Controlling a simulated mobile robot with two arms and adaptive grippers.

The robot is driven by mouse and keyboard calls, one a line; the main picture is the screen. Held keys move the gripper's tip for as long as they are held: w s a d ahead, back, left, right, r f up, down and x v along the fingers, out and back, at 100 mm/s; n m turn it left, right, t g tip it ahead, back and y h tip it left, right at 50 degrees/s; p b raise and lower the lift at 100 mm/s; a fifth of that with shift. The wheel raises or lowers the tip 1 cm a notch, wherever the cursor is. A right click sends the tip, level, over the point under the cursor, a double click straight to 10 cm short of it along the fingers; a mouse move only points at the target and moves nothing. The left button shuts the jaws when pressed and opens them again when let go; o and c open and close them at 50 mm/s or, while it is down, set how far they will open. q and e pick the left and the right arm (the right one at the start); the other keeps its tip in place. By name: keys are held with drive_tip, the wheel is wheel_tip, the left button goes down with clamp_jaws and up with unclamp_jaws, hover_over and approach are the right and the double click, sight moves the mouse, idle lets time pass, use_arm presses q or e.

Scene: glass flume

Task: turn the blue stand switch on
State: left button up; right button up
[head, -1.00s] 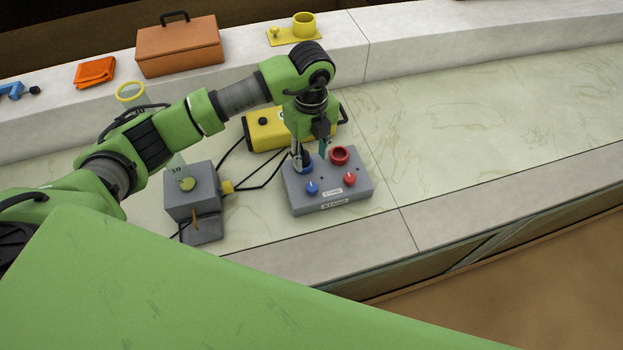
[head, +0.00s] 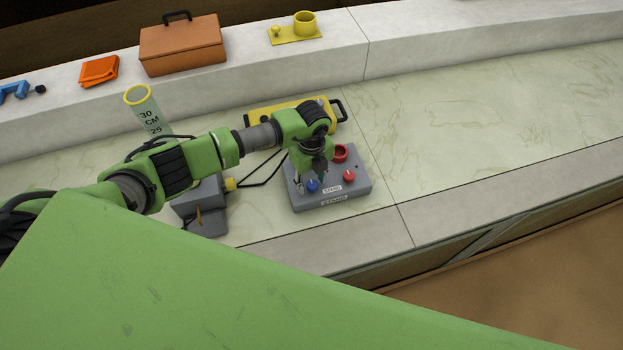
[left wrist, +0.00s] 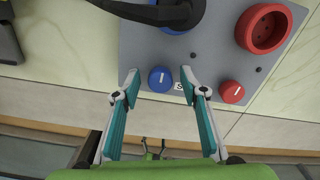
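The grey stand box (head: 334,203) sits on the pale bench top. Its blue switch (head: 312,186) is a small round knob at the near left of the box face. In the left wrist view the blue switch (left wrist: 160,79) shows a white mark pointing up the picture. My left gripper (head: 312,174) is over the box, pointing down. In the left wrist view its open fingertips (left wrist: 159,84) appear on either side of the blue switch, with gaps; I cannot tell how far above it they are. My right gripper is not in view.
A red knob (left wrist: 232,92) is right of the blue switch. A red socket (left wrist: 264,28) and a black plug (left wrist: 165,12) in a blue socket lie behind. A grey device (head: 205,222), yellow case (head: 330,115) and tall measuring cylinder (head: 147,112) stand nearby. The bench is clear to the right.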

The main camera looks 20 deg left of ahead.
use_arm(q)
drive_tip(key=shift+c, duration=0.3)
drive_tip(key=c, duration=1)
drive_tip(key=shift+c, duration=0.2)
drive_tip(key=shift+f+m+b, duration=0.15)
drive_tip(key=shift+m+b, duration=1)
drive_tip(key=shift+m, duration=0.15)
drive_tip(key=m+b, duration=0.4)
drive_tip(key=m, duration=0.1)
drive_tip(key=shift+w+d+b, duration=0.1)
drive_tip(key=shift+d+b, duration=0.05)
drive_tip(key=shift+b, duration=0.15)
drive_tip(key=m+b, duration=0.6)
drive_tip(key=shift+d+m, duration=0.1)
drive_tip(key=shift+m, duration=0.3)
drive_tip(key=shift+m+b, duration=1.8)
drive_tip(key=shift+b, duration=0.15)
drive_tip(key=shift+r, duration=0.2)
